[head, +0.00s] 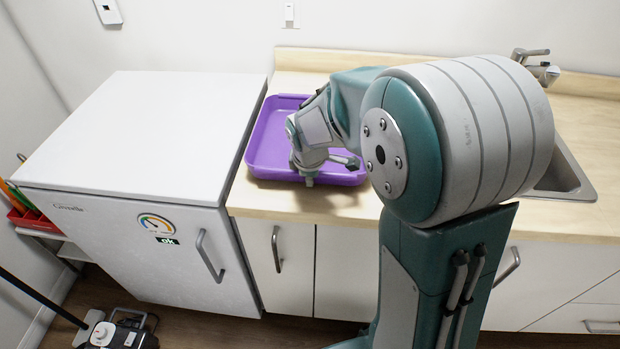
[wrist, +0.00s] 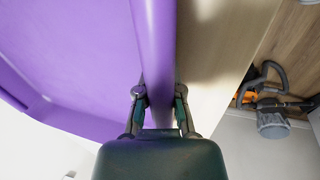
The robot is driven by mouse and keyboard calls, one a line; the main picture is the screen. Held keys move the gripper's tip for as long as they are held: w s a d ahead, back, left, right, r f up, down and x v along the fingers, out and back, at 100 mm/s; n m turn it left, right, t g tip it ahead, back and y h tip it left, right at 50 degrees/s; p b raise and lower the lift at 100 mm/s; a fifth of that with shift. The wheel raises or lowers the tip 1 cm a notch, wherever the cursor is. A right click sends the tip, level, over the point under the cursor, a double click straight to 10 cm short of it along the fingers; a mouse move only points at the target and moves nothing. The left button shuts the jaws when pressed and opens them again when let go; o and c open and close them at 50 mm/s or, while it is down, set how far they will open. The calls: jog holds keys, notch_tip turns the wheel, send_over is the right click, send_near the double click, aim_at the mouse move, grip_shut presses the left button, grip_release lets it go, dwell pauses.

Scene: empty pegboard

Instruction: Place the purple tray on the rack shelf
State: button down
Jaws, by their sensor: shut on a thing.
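The purple tray (head: 268,142) lies on the wooden counter, between the white fridge and my arm in the head view. My gripper (head: 309,178) is at the tray's front rim. In the wrist view my gripper (wrist: 160,92) has one finger on each side of the tray's rim (wrist: 153,40) and is shut on it. The tray's inside (wrist: 70,60) fills the left of the wrist view. Part of the tray is hidden behind my arm in the head view.
The white fridge (head: 150,125) stands close to the tray's left. A sink (head: 565,175) with a faucet (head: 535,62) is at the right, partly behind my arm. A vacuum cleaner (wrist: 272,110) is on the floor. Red and green items (head: 28,215) sit left of the fridge.

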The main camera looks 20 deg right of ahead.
jog(key=shift+f, duration=0.45)
jog(key=c, duration=0.8)
grip_release()
jog(key=shift+o, duration=0.2)
